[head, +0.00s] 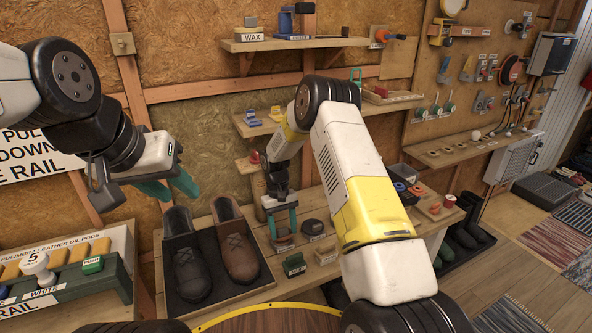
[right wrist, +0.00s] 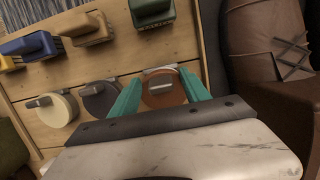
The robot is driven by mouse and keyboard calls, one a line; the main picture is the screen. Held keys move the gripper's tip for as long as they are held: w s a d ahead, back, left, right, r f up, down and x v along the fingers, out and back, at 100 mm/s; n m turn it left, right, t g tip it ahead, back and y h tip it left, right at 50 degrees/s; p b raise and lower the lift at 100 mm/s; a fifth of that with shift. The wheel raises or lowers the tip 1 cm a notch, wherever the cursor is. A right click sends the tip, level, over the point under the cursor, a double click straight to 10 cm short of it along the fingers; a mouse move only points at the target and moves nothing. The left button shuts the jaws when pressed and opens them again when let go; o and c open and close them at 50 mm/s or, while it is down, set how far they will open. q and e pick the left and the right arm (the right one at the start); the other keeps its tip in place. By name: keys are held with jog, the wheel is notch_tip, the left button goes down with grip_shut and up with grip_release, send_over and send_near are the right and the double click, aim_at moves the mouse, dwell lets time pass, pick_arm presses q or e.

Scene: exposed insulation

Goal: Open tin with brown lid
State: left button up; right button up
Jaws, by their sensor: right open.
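The tin with the brown lid (right wrist: 163,88) lies between the two green fingers of my right gripper (right wrist: 160,85) in the right wrist view. A grey handle-like piece sits across the lid. The fingers are open, one at each side of the lid; I cannot tell whether they touch it. In the head view my right gripper (head: 283,222) points down at the wooden stand, and its fingers partly cover the tin. My left gripper (head: 178,190) is open and empty, raised at the left above the shoes.
A dark-lidded tin (right wrist: 101,98) and a cream-lidded tin (right wrist: 58,108) stand beside it. Several coloured blocks, including a green one (right wrist: 152,10), are near. Brown and black shoes (head: 235,248) lie in a tray to the left. A shelf (head: 290,122) is above.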

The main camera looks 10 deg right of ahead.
jog(key=shift+s+d+f+t+y, duration=0.2)
jog(key=shift+s+f+t, duration=0.15)
jog(key=shift+t, duration=0.2)
jog(key=shift+s+d+f+t+y, duration=0.1)
jog(key=shift+s+f+t+y, duration=0.15)
jog(key=shift+t, duration=0.3)
notch_tip(320, 180, up, 7)
jog(key=shift+w+a+r, duration=0.1)
jog(key=shift+a, duration=0.05)
jog(key=s+d+r+t, duration=0.1)
jog(key=s+d+r, duration=0.1)
jog(key=r, duration=0.5)
jog(key=s+d+r+m, duration=0.1)
jog(key=s+r, duration=0.3)
jog(key=r, duration=0.4)
jog(key=s+d+r+t, duration=0.1)
jog(key=s+d+r, duration=0.1)
jog(key=r, duration=0.6)
jog(key=shift+s+d+m+t+y, duration=0.3)
jog(key=shift+s+d+y, duration=0.05)
jog(key=shift+s, duration=0.3)
jog(key=n+g, duration=0.2)
jog(key=g, duration=0.1)
send_over(285, 236)
notch_tip(285, 236, down, 21)
jog(key=shift+h, duration=0.4)
notch_tip(285, 236, down, 8)
jog(key=shift+w+a, duration=0.15)
